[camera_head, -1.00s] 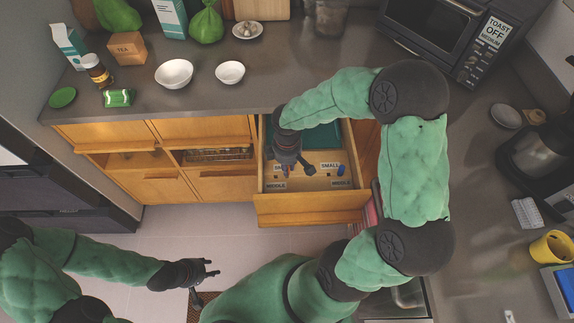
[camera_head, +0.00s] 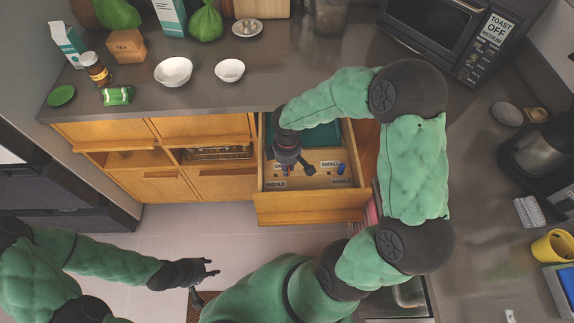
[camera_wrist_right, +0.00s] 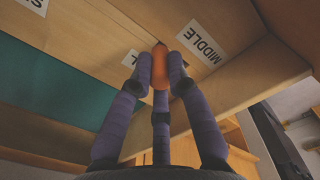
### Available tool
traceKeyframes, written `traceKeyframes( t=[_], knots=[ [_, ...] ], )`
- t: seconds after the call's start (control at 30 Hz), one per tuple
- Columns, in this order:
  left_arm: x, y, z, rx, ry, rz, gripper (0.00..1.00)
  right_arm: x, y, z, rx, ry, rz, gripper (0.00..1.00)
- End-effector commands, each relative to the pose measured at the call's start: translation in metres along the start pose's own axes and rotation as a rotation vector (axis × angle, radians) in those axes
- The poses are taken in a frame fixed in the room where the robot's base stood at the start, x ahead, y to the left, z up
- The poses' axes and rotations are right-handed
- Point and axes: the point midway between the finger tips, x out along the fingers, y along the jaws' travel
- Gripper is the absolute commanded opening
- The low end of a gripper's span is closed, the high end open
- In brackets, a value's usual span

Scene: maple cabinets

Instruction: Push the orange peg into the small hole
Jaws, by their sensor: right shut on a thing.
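The orange peg (camera_wrist_right: 160,68) is between the fingertips of my right gripper in the right wrist view. My right gripper (camera_head: 288,168) is shut on it over the left part of the open drawer (camera_head: 312,205); it also shows in the right wrist view (camera_wrist_right: 159,78). The peg's far end is close to the wooden board beside the label "MIDDLE" (camera_wrist_right: 203,42). The hole under the peg is hidden, so I cannot tell whether the tip is in it. A "SMALL" label (camera_head: 330,164) shows in the head view. My left gripper (camera_head: 210,267) is empty and held over the floor.
A teal area (camera_head: 325,133) fills the drawer's back. The counter above holds two white bowls (camera_head: 173,72), a tea box (camera_head: 127,46) and a toaster oven (camera_head: 440,35). Floor left of the drawer is clear.

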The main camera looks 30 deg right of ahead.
Motion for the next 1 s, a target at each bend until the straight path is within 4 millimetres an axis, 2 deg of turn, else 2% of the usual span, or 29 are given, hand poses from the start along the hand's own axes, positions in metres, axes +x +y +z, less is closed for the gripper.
traceKeyframes(
  t=[1.0],
  knots=[
    [0.0069, -0.0024, -0.0002, 0.000, 0.000, 0.000, 0.40, 0.0100, 0.0000, 0.0001, 0.000, 0.000, 0.000, 0.01]
  ],
)
